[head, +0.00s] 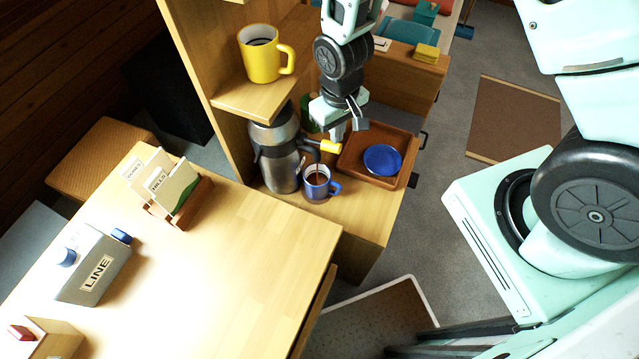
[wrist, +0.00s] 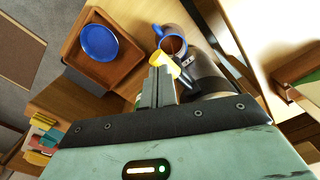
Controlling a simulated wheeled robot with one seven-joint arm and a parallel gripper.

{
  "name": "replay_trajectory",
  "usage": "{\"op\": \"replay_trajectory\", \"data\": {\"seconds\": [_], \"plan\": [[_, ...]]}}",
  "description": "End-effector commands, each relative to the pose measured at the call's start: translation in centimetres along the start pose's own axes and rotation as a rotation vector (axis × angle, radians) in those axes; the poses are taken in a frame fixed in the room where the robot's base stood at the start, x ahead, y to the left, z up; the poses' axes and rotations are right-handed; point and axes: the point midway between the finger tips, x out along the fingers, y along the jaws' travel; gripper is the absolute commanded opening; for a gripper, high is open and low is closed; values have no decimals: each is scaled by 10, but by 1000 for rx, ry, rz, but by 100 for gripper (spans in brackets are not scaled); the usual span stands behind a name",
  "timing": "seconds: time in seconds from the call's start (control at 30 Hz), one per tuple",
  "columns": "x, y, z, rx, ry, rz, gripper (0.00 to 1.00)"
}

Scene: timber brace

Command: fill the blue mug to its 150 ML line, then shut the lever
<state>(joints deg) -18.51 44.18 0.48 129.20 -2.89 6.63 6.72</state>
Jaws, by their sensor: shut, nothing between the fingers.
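The blue mug (head: 316,183) stands upright on the wooden counter below the steel dispenser (head: 276,155). Brown liquid shows inside the mug, also in the wrist view (wrist: 173,46); I cannot make out the 150 ML line or the exact level. The dispenser's lever has a yellow end (head: 331,146), which sticks out to the right above the mug. My gripper (head: 338,134) is shut and empty, with its fingertips right by the yellow end. In the wrist view the fingers (wrist: 157,75) partly cover the yellow end (wrist: 163,60); I cannot tell whether they touch it.
A brown wooden tray (head: 345,165) with a blue dish (head: 382,159) is right of the mug. A yellow mug (head: 263,54) stands on the shelf (head: 250,103) above the dispenser. A card holder (head: 180,213) and a grey LINE box (head: 93,266) stand on the near table.

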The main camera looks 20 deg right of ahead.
Motion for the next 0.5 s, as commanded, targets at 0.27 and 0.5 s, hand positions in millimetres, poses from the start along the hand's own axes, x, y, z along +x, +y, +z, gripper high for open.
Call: {"op": "replay_trajectory", "data": {"seconds": [0.27, 0.5], "plan": [[3, 0, 0, 0, 0, 0, 0], [15, 0, 0, 0, -1, 0, 0]]}}
